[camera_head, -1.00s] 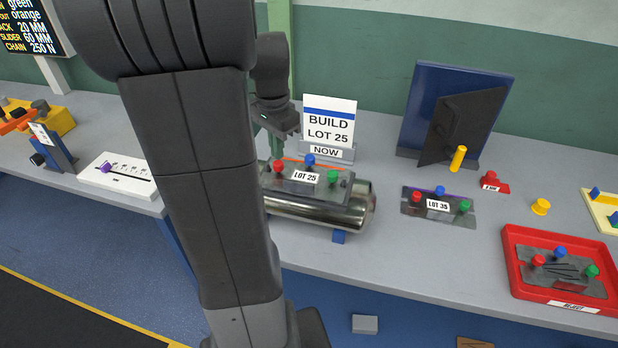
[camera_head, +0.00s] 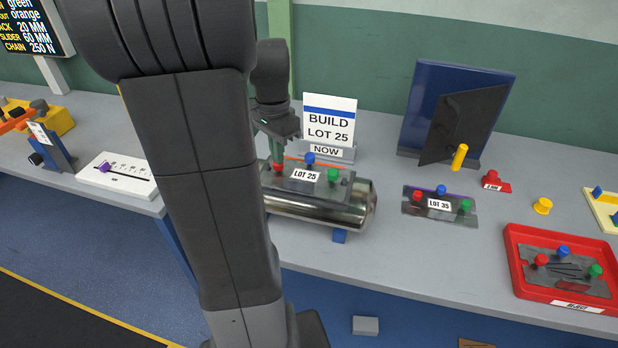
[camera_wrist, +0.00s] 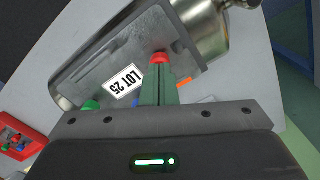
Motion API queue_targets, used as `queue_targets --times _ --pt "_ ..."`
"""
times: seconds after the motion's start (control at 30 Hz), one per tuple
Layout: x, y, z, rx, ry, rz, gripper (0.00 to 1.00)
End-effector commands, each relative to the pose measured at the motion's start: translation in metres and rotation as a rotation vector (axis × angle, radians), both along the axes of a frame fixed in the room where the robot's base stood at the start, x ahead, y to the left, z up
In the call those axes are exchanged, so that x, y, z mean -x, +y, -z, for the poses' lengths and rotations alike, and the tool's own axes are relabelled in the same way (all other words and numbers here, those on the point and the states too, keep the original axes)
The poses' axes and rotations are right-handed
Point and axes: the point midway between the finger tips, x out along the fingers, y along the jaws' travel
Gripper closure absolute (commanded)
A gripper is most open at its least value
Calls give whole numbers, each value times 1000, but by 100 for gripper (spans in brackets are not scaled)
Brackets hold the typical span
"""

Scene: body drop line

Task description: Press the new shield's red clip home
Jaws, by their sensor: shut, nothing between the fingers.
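The new shield (camera_head: 311,182), a grey plate labelled LOT 25, lies on top of the shiny metal cylinder (camera_head: 325,212). It carries a red clip (camera_head: 279,168), a blue clip (camera_head: 310,159) and a green clip (camera_head: 334,175). In the wrist view the red clip (camera_wrist: 160,58) sits right at the tips of my shut gripper (camera_wrist: 160,72); the fingers hold nothing. The tips appear to touch the clip's top, though contact cannot be told for sure. In the head view my gripper (camera_head: 279,150) points down above the red clip, partly behind my arm.
A second plate labelled LOT 35 (camera_head: 411,209) lies to the right. A red reject tray (camera_head: 512,270) holds another plate with clips. A BUILD LOT 25 sign (camera_head: 330,120) stands just behind the shield. A blue panel stand (camera_head: 424,85) is at the back.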

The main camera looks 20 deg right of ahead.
Motion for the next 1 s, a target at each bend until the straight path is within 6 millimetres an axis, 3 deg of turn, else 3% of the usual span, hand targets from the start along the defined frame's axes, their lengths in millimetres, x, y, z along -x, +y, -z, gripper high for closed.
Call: queue_targets --times 0.73,0.9,1.0 --pt "1 0 6 -1 3 0 100" --pt "1 0 6 -1 3 0 69" --pt "0 0 6 0 1 0 67"
